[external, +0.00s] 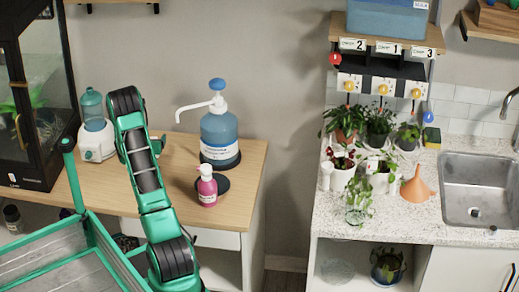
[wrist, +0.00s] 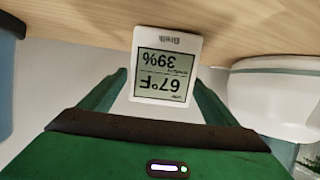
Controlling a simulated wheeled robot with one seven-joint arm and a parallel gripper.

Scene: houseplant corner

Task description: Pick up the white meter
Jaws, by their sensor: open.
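The white meter (wrist: 164,63) is a small flat rectangle with a grey screen, seen upside down in the wrist view, reading 67°F and 39%. It is at the wooden table's edge in that view. My gripper (wrist: 160,78) is open, with one green finger to each side of the meter; I see a gap at both sides. Whether the fingers reach its depth is hard to tell. In the external view, my arm bends down over the wooden table (external: 240,172), and I cannot make out the meter there.
A teal-and-white humidifier (external: 97,138) stands left of my arm. A blue pump bottle (external: 220,137) and a pink bottle (external: 207,190) stand to its right. A white rounded body (wrist: 275,98) is close on the right in the wrist view. Potted plants stand on the far counter.

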